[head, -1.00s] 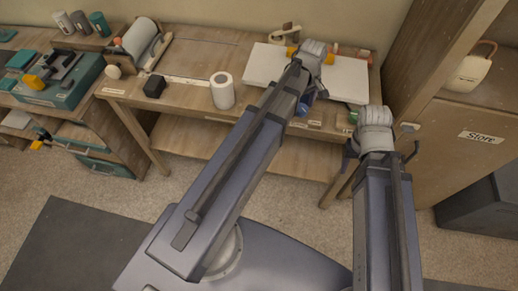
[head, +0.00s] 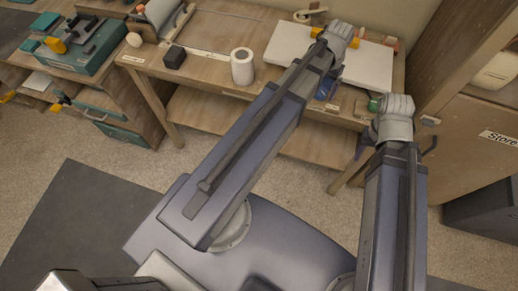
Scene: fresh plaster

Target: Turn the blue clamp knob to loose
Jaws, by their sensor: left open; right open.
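A small blue part (head: 328,88) shows at the bench's front edge, just below my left wrist, partly covered by the arm. I cannot tell for sure whether it is the clamp knob, nor how it is turned. My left gripper (head: 341,38) is over the white board on the bench; its fingers are mostly hidden by the wrist. My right gripper (head: 394,120) is in front of the bench's right end, near a small green item (head: 375,102). It is open and I see nothing in it.
The white board (head: 378,65) lies on the wooden bench (head: 205,67) with a yellow piece (head: 318,33) behind my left arm. A white roll (head: 242,66) and black block (head: 175,56) stand left. The "Store" cabinet (head: 460,130) bounds the right side.

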